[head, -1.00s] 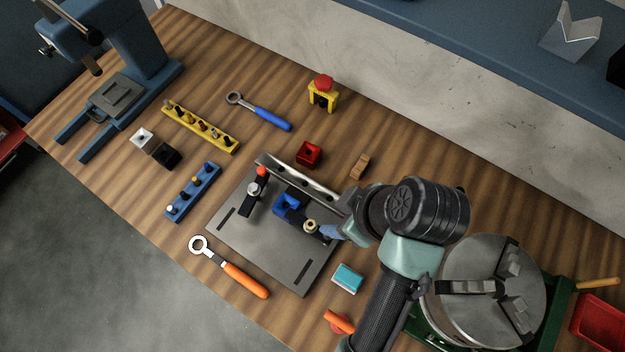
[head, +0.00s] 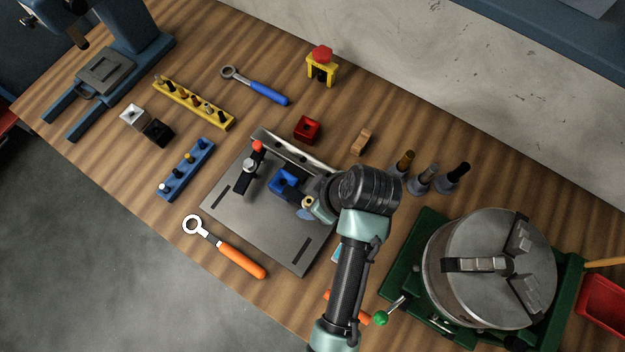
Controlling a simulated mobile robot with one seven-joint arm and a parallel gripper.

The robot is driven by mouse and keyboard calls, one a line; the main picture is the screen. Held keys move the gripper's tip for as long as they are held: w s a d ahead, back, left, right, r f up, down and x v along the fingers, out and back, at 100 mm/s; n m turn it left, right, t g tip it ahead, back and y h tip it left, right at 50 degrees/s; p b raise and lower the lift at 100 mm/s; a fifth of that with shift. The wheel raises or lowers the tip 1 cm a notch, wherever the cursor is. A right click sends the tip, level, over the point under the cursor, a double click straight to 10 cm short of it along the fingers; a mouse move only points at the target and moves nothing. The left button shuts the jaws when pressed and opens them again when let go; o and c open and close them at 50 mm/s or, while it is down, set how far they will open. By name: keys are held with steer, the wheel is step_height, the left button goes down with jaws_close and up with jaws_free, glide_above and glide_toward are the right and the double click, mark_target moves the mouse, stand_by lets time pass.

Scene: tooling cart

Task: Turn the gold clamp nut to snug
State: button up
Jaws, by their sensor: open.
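The gold clamp nut (head: 308,202) shows as a small brass ring on the right clamp of the grey fixture plate (head: 262,236). A blue block (head: 286,182) sits on the plate just left of it. A second clamp (head: 250,168), with a silver nut and a red tip, stands at the plate's left. My gripper (head: 311,207) is at the gold nut, under the end of my arm, which comes in from the lower right. My wrist hides most of the gripper and part of the right clamp. The gripper is open; whether the fingers touch the nut cannot be seen.
An orange-handled ring wrench (head: 238,262) lies left of the plate and a blue-handled one (head: 262,92) behind it. A red block (head: 306,128) and yellow stand with red button (head: 321,72) are behind. A green-based chuck (head: 480,268) stands right, near several tool holders (head: 422,178).

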steer(key=shift+f, duration=0.2)
steer(key=shift+c, duration=0.3)
jaws_close()
steer(key=shift+a+r+m+p, duration=0.1)
steer(key=shift+r+m+p, duration=0.05)
steer(key=shift+m+p, duration=0.2)
